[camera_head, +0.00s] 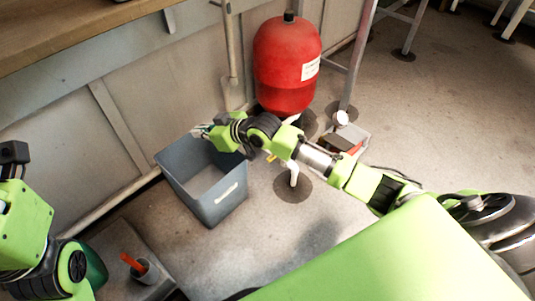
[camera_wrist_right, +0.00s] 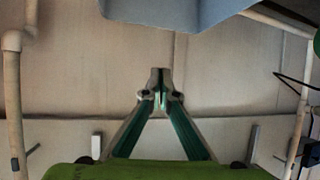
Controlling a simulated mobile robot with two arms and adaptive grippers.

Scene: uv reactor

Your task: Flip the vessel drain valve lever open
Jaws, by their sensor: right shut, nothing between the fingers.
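The red vessel (camera_head: 287,65) stands upright by the wall in the head view. A white pipe (camera_head: 293,175) shows below it, partly behind my right arm. A small yellow part (camera_head: 271,158) shows just under that arm; I cannot tell whether it is the drain valve lever. My right gripper (camera_head: 199,131) is over the far rim of the grey bin, left of and apart from the vessel. In the right wrist view its fingers (camera_wrist_right: 160,88) meet at the tips, empty. Parts of my left arm show at the left edge, but its fingers do not.
The open grey bin (camera_head: 205,216) stands on the floor below my right gripper. A grey box with a red part (camera_head: 355,148) sits right of my forearm. A cup with an orange handle (camera_head: 131,262) is at lower left. A wooden worktop (camera_head: 80,30) runs along the upper left.

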